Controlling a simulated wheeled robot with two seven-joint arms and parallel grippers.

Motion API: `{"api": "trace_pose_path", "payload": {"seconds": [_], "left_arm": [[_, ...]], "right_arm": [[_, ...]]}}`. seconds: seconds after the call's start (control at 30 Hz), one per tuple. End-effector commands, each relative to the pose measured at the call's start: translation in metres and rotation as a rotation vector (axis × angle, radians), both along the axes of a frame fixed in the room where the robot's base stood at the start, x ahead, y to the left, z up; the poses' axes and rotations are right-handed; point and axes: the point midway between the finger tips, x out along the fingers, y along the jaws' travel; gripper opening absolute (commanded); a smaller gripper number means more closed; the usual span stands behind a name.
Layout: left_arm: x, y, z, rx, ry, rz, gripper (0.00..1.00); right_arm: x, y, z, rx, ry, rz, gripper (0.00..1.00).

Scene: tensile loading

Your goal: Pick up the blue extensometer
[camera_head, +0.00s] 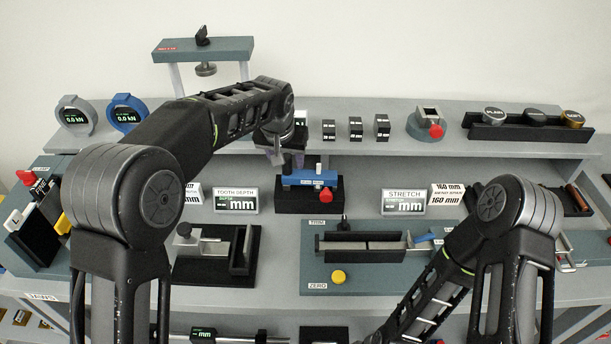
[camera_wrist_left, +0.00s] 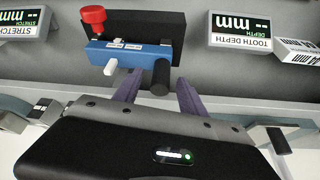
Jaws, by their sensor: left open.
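The blue extensometer (camera_head: 305,179) is a small blue bar with a red knob, on a black stand (camera_head: 290,202) at the back of the bench. In the left wrist view the blue extensometer (camera_wrist_left: 128,53) appears upside down, with a white prong and a dark cylindrical grip. My left gripper (camera_head: 285,155) is just behind and above it in the head view, partly hidden by its own wrist. In the left wrist view its two purple-grey fingers (camera_wrist_left: 160,95) are apart, with the dark grip between or just beyond their tips; contact cannot be told. My right gripper is out of frame.
A tooth depth display (camera_head: 237,201) and a stretch display (camera_head: 404,202) stand either side of the extensometer. A shelf (camera_head: 360,148) with small black blocks is behind. A grey fixture with a yellow zero button (camera_head: 338,277) lies in front, and my right arm crosses the lower right.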

Motion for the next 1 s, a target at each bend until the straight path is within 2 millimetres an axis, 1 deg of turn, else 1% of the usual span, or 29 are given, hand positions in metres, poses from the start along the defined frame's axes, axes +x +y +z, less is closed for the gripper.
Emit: {"api": "trace_pose_path", "payload": {"seconds": [0.07, 0.67, 1.0], "left_arm": [[0.0000, 0.0000, 0.0002, 0.000, 0.000, 0.000, 0.49], [0.0000, 0.0000, 0.0002, 0.000, 0.000, 0.000, 0.01], [0.0000, 0.0001, 0.0002, 0.000, 0.000, 0.000, 0.00]], "right_arm": [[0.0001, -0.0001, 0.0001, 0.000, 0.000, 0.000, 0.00], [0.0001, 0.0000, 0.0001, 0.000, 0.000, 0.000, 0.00], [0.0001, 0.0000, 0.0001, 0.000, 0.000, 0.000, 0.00]]}}
